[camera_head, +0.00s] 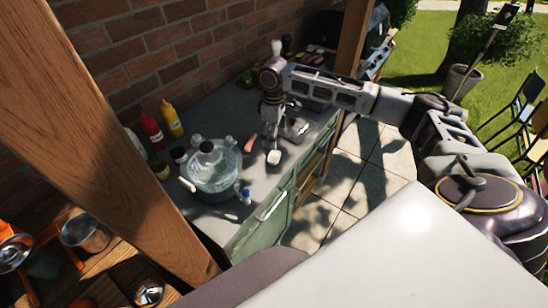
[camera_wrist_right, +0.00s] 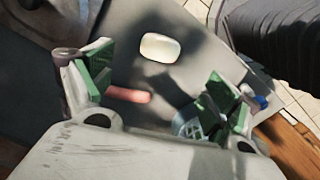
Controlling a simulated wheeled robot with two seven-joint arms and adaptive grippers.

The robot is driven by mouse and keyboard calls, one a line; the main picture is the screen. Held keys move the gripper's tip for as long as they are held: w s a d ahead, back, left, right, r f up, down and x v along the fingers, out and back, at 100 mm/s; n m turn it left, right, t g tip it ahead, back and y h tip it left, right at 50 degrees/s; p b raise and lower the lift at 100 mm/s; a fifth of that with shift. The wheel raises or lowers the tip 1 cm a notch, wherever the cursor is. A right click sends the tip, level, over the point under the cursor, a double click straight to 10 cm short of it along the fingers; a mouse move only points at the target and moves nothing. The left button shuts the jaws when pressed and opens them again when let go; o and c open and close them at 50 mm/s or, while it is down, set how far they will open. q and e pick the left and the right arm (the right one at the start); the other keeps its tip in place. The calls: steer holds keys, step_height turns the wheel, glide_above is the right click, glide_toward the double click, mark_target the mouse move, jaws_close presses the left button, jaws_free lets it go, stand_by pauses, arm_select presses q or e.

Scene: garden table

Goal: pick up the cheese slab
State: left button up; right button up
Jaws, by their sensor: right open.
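The cheese slab, a small pale block with rounded corners, lies flat on the grey counter near its front edge; I take the pale block (camera_head: 274,157) in the head view to be it. In the right wrist view the slab (camera_wrist_right: 160,47) shows whole, beyond the fingers and apart from them. My right gripper (camera_head: 270,130) hangs over the counter just above and behind the slab. In the wrist view its green-padded fingers (camera_wrist_right: 158,84) are spread wide with nothing held. My left gripper is not in view.
A pink sausage (camera_wrist_right: 127,94) lies between the fingers in the wrist view; it also shows in the head view (camera_head: 250,144). A glass bowl (camera_head: 212,168) with bottles stands left of the slab. Red (camera_head: 152,130) and yellow (camera_head: 171,119) bottles stand by the brick wall. A wooden post (camera_head: 110,130) crosses the left.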

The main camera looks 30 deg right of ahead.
glide_above(275, 156)
step_height(275, 156, down, 5)
steer(key=shift+w+a+f, duration=0.1)
steer(key=shift+w+a, duration=0.05)
stand_by(0.4)
steer(key=shift+f+p, duration=0.6)
steer(key=shift+f, duration=1.95)
steer(key=shift+c, duration=0.5)
steer(key=c, duration=1)
steer(key=shift+r, duration=0.1)
step_height(275, 156, up, 10)
steer(key=b, duration=0.1)
